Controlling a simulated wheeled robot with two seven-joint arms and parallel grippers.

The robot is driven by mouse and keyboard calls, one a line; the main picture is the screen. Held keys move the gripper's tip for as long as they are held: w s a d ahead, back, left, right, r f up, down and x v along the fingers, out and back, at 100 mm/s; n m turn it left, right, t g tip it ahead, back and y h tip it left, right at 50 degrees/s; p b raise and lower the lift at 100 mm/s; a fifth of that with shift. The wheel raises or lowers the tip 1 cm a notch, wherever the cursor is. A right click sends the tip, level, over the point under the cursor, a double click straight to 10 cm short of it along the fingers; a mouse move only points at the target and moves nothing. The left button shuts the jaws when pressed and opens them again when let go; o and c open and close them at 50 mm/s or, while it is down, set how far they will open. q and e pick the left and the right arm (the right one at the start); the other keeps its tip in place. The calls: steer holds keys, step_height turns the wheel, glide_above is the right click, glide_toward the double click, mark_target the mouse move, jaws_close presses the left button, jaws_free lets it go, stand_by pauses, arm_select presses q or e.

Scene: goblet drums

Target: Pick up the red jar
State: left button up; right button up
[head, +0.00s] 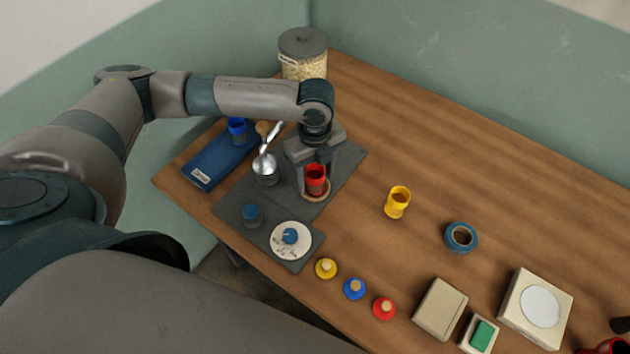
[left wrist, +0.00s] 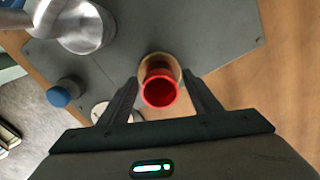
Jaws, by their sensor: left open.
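The red jar (head: 315,181) stands upright on a round wooden coaster (head: 318,197) on the dark grey mat (head: 345,163). It is open at the top and goblet-shaped. My left gripper (head: 308,178) is open, with its fingers pointing down at the jar. In the left wrist view the red jar (left wrist: 159,88) shows between the two fingertips of my left gripper (left wrist: 163,90), one on each side. I cannot tell whether a finger touches it. My right gripper is not in view.
A blue jar (head: 237,129) is on a blue box. A lidded container (head: 303,55) stands behind. Bare table lies at the back right.

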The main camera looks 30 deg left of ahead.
mark_target(315, 166)
arm_select(q)
steer(key=c, duration=1.3)
steer(key=shift+r, duration=0.15)
steer(key=shift+r+b, duration=0.35)
steer(key=shift+r, duration=0.25)
step_height(315, 166, up, 2)
steer(key=shift+r+b, duration=0.2)
steer(key=shift+b, duration=0.2)
steer(key=s+d+r, duration=0.1)
steer(key=d+r, duration=0.1)
steer(key=d, duration=0.1)
steer(key=s+d+r+b, duration=0.1)
steer(key=d+r, duration=0.1)
steer(key=d, duration=0.2)
steer(key=s+d+r+b, duration=0.1)
steer(key=s+d+r, duration=0.1)
steer(key=d+r, duration=0.1)
steer(key=shift+d, duration=0.5)
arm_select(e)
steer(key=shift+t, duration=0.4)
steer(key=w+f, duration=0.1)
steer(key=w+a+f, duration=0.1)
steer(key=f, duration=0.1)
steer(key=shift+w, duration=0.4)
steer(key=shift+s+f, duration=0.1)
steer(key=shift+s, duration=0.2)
